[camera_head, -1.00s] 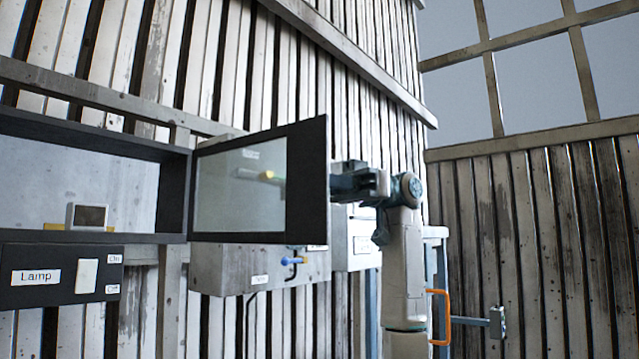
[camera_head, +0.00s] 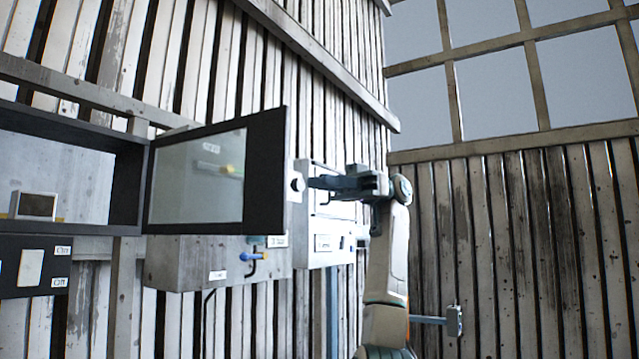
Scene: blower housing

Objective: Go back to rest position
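My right gripper (camera_head: 322,184) is raised in the middle of the head view, its fingers pointing left. It is seen side-on, so I cannot tell whether it is open or shut; no held object shows. Its arm rises from the bottom, right of centre. The fingertips overlap a white-grey wall box (camera_head: 322,228) in the picture; I cannot tell if they touch it. A black-framed glass door (camera_head: 264,172) stands swung open to the left of the gripper, with a gap between them. My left gripper is not in view.
The door belongs to a black wall cabinet (camera_head: 128,185) holding a small box (camera_head: 33,206). Below the door is a grey box (camera_head: 190,262) with a blue-handled valve (camera_head: 250,256).

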